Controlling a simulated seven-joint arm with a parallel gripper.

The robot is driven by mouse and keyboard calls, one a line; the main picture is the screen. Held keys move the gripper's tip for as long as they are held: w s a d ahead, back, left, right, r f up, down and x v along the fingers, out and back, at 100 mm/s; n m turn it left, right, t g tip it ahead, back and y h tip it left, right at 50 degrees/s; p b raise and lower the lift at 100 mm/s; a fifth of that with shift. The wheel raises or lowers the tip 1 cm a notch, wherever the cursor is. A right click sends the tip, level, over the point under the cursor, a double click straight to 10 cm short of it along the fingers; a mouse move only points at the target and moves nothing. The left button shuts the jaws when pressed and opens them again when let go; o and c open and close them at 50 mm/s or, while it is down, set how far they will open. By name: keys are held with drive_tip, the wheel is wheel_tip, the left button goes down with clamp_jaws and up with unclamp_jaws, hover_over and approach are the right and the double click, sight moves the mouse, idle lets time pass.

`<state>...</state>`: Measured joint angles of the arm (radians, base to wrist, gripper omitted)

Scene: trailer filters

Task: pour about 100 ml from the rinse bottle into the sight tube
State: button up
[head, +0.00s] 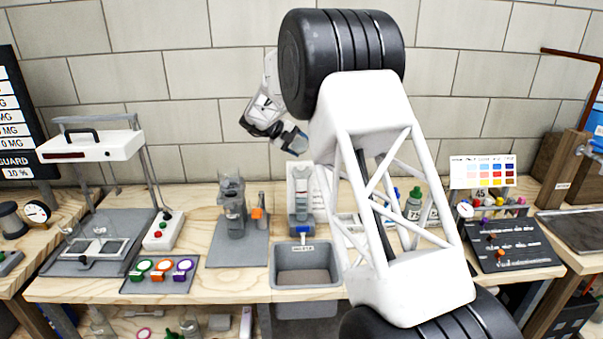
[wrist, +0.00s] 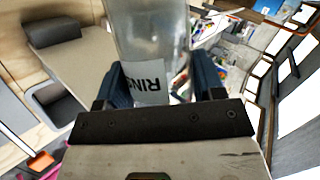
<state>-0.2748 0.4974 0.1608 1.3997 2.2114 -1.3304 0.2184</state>
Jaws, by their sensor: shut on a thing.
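My gripper (head: 290,137) is raised above the back of the bench, left of my arm links. In the wrist view its dark blue fingers (wrist: 163,84) are shut on the clear rinse bottle (wrist: 148,40), whose white label reads "RIN". The bottle's upper end runs out of the frame, so its mouth and liquid level cannot be seen. In the head view the bottle is mostly hidden by the gripper and arm. What looks like the sight tube (head: 301,188), an upright with a pale back plate, stands below the gripper, behind the sink. Its liquid level cannot be read.
A grey sink (head: 306,279) with a blue tap handle is set in the bench front. A grey stand (head: 235,213) with an orange part is to its left.

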drive_tip(key=shift+w+m+t, duration=0.1)
drive_tip(key=shift+m+t, duration=0.2)
idle(1.1)
drive_tip(key=shift+s+r+m+t, duration=0.5)
drive_tip(key=shift+r+t, duration=0.3)
drive_tip(key=shift+t, duration=0.1)
idle(2.4)
drive_tip(key=shift+f, duration=0.1)
drive_tip(key=shift+w+f+n+g, duration=0.55)
drive_tip(key=shift+f+g, duration=0.25)
drive_tip(key=shift+g, duration=0.1)
drive_tip(key=shift+s+r+n+g, duration=0.15)
drive_tip(key=shift+n+g, duration=0.1)
drive_tip(key=shift+g, duration=0.15)
